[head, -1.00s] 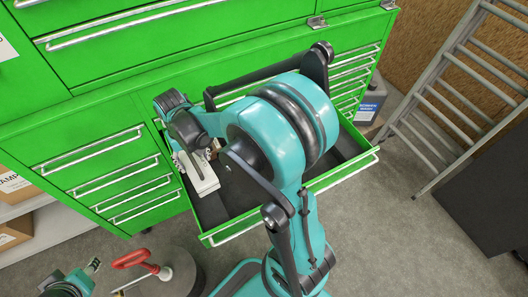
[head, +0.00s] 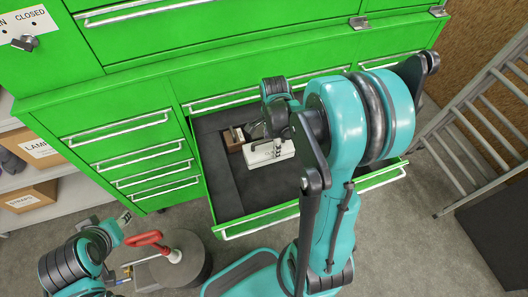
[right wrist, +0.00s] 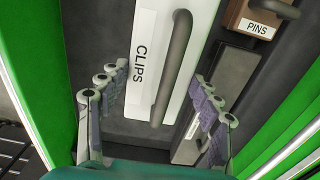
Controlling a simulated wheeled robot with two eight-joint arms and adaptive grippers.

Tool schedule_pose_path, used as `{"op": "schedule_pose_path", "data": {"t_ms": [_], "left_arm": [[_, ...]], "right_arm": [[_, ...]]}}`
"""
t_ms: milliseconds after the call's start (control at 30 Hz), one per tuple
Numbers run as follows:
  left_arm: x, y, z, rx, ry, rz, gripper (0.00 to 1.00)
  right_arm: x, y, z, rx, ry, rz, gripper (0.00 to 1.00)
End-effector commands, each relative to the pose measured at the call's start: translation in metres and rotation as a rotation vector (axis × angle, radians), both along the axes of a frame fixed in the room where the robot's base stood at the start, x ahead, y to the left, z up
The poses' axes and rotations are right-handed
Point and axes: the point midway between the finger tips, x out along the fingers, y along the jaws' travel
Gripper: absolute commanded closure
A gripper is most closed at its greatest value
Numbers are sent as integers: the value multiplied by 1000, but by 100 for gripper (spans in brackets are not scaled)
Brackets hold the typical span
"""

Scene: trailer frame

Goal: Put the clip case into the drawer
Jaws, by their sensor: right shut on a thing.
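The clip case (head: 266,153) is white with a grey handle. It is inside the open green drawer (head: 312,207), toward the back left. In the right wrist view the case (right wrist: 148,55) shows its "CLIPS" label, and its handle runs between my fingers. My right gripper (right wrist: 160,112) is shut on the clip case; the exact contact is hard to see. In the head view this gripper (head: 277,128) is over the case, partly hidden by its own arm. I cannot tell whether the case touches the drawer floor. My left gripper (head: 124,220) is at lower left, away from the drawer.
A brown case labelled "PINS" (right wrist: 262,18) is beside the clip case in the drawer. A dark long item (right wrist: 232,75) lies there too. The drawer's front and middle floor are bare. A round grey stand (head: 185,262) with a red-handled tool (head: 146,239) is at lower left.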

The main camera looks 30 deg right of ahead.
Motion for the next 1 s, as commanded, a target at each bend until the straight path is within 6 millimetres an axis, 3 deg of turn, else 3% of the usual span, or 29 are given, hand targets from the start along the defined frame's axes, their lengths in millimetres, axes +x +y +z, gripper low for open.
{"op": "schedule_pose_path", "data": {"t_ms": [100,300,467,700,1000], "left_arm": [[0,0,-12,0,0,0,60],[0,0,-18,0,0,0,60],[0,0,-21,0,0,0,60],[0,0,-36,0,0,0,60],[0,0,-36,0,0,0,60]], "right_arm": [[25,16,-20,0,0,6,71],[48,30,-35,0,0,3,71],[52,32,-43,0,0,2,71],[51,32,-77,0,0,2,71],[51,32,-77,0,0,2,71]]}}
